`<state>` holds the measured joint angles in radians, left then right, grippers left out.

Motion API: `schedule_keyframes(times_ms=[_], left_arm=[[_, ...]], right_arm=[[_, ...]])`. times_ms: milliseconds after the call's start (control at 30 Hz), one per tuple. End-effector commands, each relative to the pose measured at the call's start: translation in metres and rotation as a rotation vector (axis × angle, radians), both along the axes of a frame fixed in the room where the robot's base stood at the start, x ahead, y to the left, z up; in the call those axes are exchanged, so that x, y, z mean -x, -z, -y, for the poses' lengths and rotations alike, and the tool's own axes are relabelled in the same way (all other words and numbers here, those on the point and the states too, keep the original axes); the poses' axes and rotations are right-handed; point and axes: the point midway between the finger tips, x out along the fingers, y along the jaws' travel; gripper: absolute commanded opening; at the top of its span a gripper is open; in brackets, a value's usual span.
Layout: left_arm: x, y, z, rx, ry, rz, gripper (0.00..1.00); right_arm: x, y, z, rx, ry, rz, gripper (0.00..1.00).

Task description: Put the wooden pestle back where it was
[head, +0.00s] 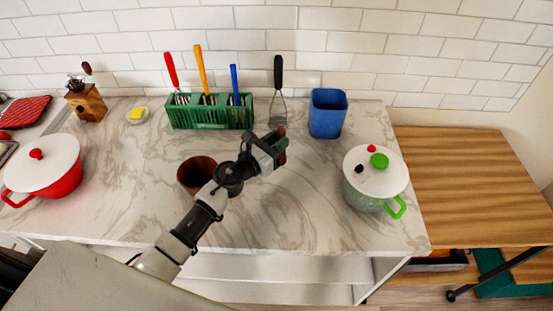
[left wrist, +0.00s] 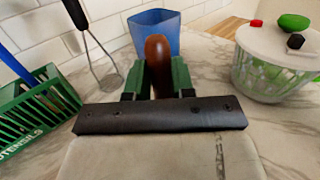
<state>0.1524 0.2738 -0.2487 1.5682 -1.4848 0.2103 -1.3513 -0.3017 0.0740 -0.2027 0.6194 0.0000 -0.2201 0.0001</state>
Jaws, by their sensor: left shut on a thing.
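The wooden pestle (left wrist: 158,58) is dark brown with a rounded end. In the left wrist view it stands up between the green fingertips of my left gripper (left wrist: 156,80), which is shut on it. In the head view my left gripper (head: 279,150) is above the counter, right of the brown wooden mortar (head: 187,175). Only a small brown bit of the pestle shows there. The mortar looks like an open round cup, and my left forearm passes close to its right side. My right gripper is in neither view.
A green utensil holder (head: 210,117) stands at the wall, with a metal masher (head: 278,95) right of it. A blue container (head: 327,113) and a white-lidded salad spinner (head: 375,172) stand right. A red pot (head: 45,175) is at left. The front middle counter is clear.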

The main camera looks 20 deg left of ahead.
Motion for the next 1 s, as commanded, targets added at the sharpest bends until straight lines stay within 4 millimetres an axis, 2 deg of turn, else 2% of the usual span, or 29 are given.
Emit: schedule_keyframes(times_ms=[133,300,400,833,867,1000], left_arm=[[-0.007,0.007,-0.004,0.002,0.000,0.001,0.00],[-0.006,0.034,-0.004,0.006,-0.001,-0.002,0.00],[-0.006,0.043,-0.004,0.004,0.000,-0.001,0.00],[-0.006,0.048,-0.004,-0.001,0.001,0.001,0.00],[-0.006,0.046,-0.004,-0.001,0.001,0.001,0.28],[-0.006,0.046,-0.004,-0.001,0.001,0.001,0.49]], right_arm=[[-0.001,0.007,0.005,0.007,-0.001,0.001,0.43],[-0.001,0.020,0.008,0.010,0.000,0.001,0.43],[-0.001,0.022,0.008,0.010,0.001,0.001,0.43],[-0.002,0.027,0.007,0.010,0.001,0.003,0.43],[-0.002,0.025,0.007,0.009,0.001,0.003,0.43],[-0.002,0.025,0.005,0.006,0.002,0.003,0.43]])
